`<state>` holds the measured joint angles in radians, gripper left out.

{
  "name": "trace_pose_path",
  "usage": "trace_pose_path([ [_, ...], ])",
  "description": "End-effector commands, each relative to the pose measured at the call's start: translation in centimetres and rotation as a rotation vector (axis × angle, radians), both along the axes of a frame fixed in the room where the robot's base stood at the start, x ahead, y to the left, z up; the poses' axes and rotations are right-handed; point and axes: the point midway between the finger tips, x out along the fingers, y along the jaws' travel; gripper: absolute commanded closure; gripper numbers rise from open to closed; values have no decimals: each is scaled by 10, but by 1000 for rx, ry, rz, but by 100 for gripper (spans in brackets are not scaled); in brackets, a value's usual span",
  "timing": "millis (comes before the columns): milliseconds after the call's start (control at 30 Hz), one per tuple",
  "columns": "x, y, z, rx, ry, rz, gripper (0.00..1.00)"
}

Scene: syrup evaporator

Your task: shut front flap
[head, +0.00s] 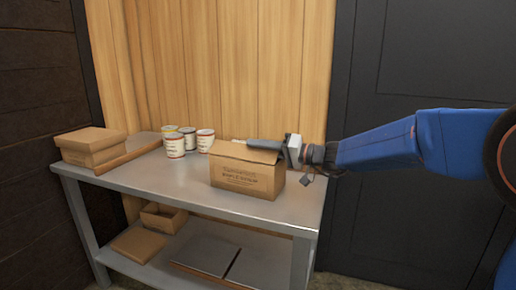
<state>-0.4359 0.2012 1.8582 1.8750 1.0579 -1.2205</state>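A brown cardboard box (247,178) with dark print on its front stands on the metal table, right of the middle. A top flap (240,151) lies at a slant over the box's front edge, nearly flat. My gripper (262,145) reaches in from the right at the level of the box top. Its dark finger part lies along the back of that flap and seems to touch it. I cannot tell whether the fingers are open or shut. The box's inside and its back flaps are hidden.
Several labelled tubs (174,145) stand left of the box on the metal table (150,187). A closed carton (90,148) and a brown strip (128,150) lie at the left. A lower shelf holds a small open box (163,217) and flat pieces. A wooden wall stands behind.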

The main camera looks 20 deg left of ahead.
Motion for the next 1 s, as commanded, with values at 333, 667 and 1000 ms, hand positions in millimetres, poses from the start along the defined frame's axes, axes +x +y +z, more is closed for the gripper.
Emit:
trace_pose_path([
  [333, 0, 0, 0, 0, 0, 0, 100],
  [667, 3, -1, -5, 13, 91, 0, 100],
  [1000, 4, -1, -7, 19, 134, 0, 100],
])
